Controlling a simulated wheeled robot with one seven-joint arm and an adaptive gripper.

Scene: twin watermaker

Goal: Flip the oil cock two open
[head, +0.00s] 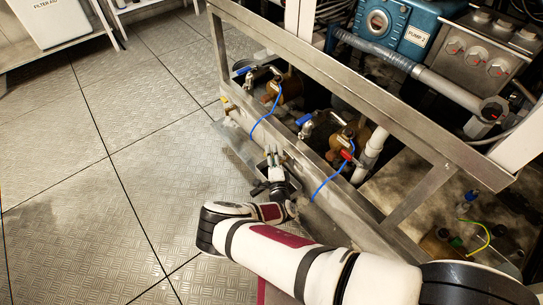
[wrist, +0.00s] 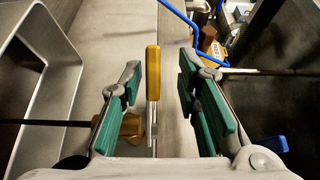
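A lever with a yellow handle (wrist: 152,75) shows between the two green-padded fingers of my gripper (wrist: 160,105) in the wrist view. A brass fitting (wrist: 131,128) is beside its lower end. The fingers are apart, with gaps on both sides of the lever. I cannot tell from any label whether this lever is oil cock two. In the head view my gripper (head: 272,154) is low beside the metal frame, and the yellow lever cannot be made out there between the fingers.
A steel rail (head: 340,85) runs above the gripper's right side. Blue-handled valves (head: 304,118) and a red-handled valve (head: 346,156) sit behind the frame with thin blue tubes. A blue handle (wrist: 275,144) is right of the gripper. Open floor (head: 90,190) lies left.

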